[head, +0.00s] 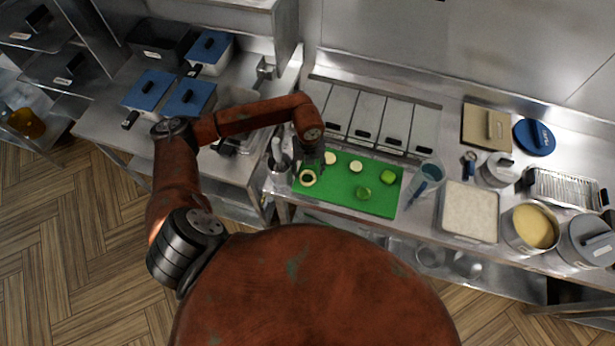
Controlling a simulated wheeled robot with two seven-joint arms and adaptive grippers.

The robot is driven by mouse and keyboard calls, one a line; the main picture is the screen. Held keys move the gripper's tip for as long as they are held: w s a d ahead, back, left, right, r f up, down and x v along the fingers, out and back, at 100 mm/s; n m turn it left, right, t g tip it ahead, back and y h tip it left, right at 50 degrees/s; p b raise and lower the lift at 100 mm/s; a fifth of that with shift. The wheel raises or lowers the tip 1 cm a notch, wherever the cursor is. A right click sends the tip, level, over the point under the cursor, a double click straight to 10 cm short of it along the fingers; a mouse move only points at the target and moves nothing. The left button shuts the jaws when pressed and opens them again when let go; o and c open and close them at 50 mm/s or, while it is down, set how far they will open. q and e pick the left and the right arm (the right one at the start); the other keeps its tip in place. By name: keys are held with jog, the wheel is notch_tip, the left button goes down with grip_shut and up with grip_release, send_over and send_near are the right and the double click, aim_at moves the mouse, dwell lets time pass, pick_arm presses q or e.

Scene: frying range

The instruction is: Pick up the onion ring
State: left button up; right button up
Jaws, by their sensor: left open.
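The onion ring (313,182), a pale ring with a dark centre, lies on the left end of the green cutting board (345,197). My left gripper (309,164) is open and points down just above and behind the ring, near the board's left edge. The dark fingers are small in the head view, and I cannot tell whether they touch the ring. My right gripper is not in view.
Two pale slices (356,166) and two green pieces (387,177) lie on the board. A utensil holder (281,176) stands close on the left, a clear container (428,174) on the right. Lidded bins (367,117) line the back. A white-filled tray (469,209) sits further right.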

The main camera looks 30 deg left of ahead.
aim_at(308, 180)
pick_arm(q)
jog(key=shift+s+f+p, duration=0.15)
jog(key=shift+f+p, duration=0.25)
jog(key=shift+f, duration=1.55)
jog(key=shift+c, duration=0.5)
jog(key=c, duration=0.5)
jog(key=shift+c, duration=0.2)
jog(key=shift+r, duration=0.15)
